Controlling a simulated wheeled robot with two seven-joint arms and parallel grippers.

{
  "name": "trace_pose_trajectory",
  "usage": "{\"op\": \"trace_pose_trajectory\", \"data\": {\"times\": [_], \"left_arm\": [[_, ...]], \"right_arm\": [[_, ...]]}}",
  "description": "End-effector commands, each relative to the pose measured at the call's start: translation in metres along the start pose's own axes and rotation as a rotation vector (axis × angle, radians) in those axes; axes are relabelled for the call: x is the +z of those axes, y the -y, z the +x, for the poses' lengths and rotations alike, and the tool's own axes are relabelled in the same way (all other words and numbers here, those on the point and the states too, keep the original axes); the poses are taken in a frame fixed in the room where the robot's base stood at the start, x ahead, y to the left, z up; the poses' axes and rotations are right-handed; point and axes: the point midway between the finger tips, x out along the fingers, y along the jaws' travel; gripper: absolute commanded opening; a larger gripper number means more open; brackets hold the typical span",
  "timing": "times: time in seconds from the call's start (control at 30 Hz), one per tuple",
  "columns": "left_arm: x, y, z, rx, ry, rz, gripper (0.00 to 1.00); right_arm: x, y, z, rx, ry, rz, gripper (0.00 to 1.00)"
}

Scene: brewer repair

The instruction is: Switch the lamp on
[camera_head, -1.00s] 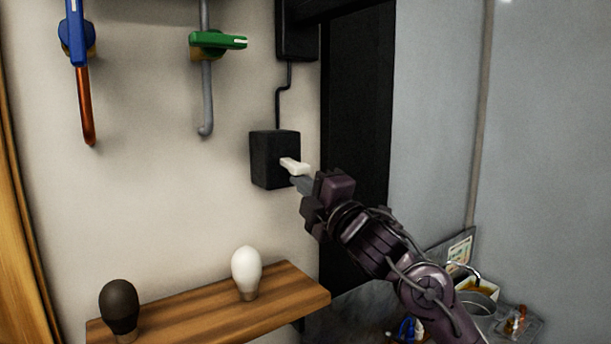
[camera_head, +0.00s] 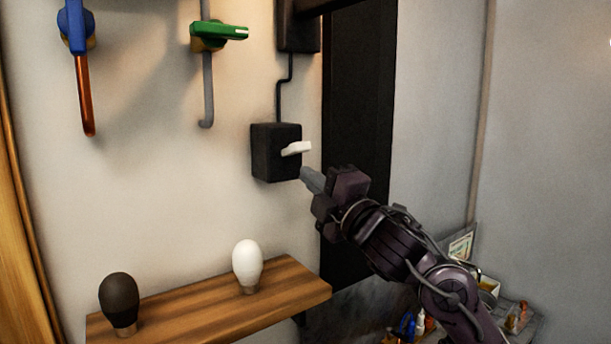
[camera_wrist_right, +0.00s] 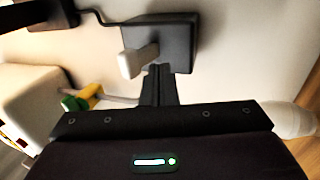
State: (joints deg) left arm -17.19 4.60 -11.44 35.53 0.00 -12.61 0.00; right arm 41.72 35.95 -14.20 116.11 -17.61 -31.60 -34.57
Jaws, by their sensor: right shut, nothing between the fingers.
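The black switch box (camera_head: 272,153) is on the wall, with a white lever (camera_head: 296,148) sticking out to the right and tilted slightly up. In the right wrist view the box (camera_wrist_right: 178,40) and the white lever (camera_wrist_right: 137,61) are just beyond my fingertips. My right gripper (camera_head: 311,180) is shut and empty, just below and right of the lever; a small gap shows between them in the head view. Its fingers also show in the wrist view (camera_wrist_right: 158,85). The lamp is not clearly in view, but warm light falls on the wall. My left gripper is not in view.
A wooden shelf (camera_head: 200,312) below holds a dark bulb (camera_head: 120,302) and a white bulb (camera_head: 247,262). A blue valve handle (camera_head: 74,28) and a green valve handle (camera_head: 220,33) are higher on the wall. A cluttered counter (camera_head: 375,312) lies lower right.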

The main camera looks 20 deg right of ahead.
Motion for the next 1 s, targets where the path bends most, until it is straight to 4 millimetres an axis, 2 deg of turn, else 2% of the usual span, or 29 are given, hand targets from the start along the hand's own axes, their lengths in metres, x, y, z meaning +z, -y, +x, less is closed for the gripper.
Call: {"op": "trace_pose_trajectory", "data": {"times": [0.17,0.8,1.0], "left_arm": [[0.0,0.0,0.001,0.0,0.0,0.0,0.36],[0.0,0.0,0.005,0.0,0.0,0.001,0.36],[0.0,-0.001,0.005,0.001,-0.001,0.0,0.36]], "right_arm": [[0.0,-0.001,-0.005,-0.001,0.0,0.0,0.0],[0.001,-0.018,-0.064,-0.001,0.001,0.0,0.0],[0.0,-0.021,-0.069,-0.001,0.0,0.0,0.0]]}}
